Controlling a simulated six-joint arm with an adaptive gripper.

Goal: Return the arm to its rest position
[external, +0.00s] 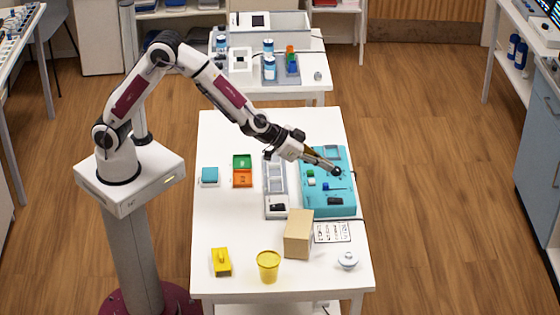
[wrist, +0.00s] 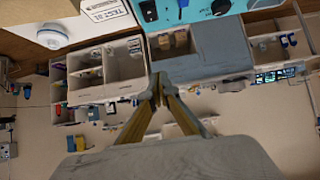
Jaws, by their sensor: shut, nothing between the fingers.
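My gripper (external: 338,173) is at the end of my outstretched arm, over the teal panel (external: 341,158) on the right side of the white table. Its fingers are shut with nothing between them. In the wrist view the two tan fingers of my gripper (wrist: 157,88) meet at their tips, and the camera looks out past the table toward shelves. The teal panel (wrist: 205,8) shows at the top of that view. In the external view the panel bears small green, blue and black parts. The height of the fingertips above it is hard to tell.
On the table stand a tan box (external: 299,234), a yellow cup (external: 268,266), a yellow block (external: 221,261), a white lidded item (external: 347,261), a grey tray (external: 276,207), green and orange bins (external: 242,171) and a teal box (external: 209,177).

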